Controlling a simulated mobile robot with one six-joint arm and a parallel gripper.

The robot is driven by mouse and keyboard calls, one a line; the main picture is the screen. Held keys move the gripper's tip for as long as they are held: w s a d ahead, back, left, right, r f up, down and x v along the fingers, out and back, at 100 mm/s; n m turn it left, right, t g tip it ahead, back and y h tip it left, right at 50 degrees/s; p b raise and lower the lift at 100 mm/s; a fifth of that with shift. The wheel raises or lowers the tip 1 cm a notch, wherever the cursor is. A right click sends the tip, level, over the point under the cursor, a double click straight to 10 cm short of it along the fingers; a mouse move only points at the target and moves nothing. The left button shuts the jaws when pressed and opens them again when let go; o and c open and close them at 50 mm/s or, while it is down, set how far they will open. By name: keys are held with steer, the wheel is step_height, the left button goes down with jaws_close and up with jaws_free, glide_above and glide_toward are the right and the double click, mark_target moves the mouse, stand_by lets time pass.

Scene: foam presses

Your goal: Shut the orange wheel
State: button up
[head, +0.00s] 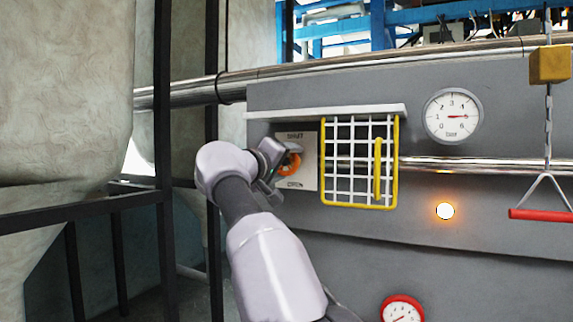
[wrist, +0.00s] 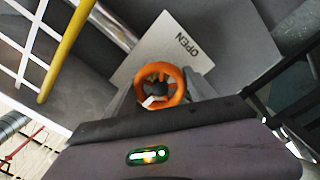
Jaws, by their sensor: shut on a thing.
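The orange wheel (head: 289,164) is mounted on a pale plate (head: 307,163) on the grey panel, with lettering above and below it. In the wrist view the wheel (wrist: 160,84) is in front of me with a white mark on its lower part, and the word OPEN shows on the plate (wrist: 150,50). My gripper (head: 272,170) is at the wheel, its fingers (wrist: 160,95) on either side of the rim and shut on it. My wrist hides part of the wheel in the head view.
A yellow-framed white grid door (head: 360,204) is just right of the plate, under a pale ledge (head: 327,112). A gauge (head: 453,116), a lit orange lamp (head: 445,211) and a hanging red handle (head: 541,215) are further right. Dark posts (head: 163,180) stand at the left.

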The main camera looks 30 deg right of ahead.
stand_by(0.3)
steer(key=o, duration=1.4)
steer(key=b+v, duration=0.4)
steer(key=v, duration=1.3)
steer(key=shift+s+a, duration=0.15)
steer(key=shift+a, duration=0.05)
steer(key=shift+f, duration=0.1)
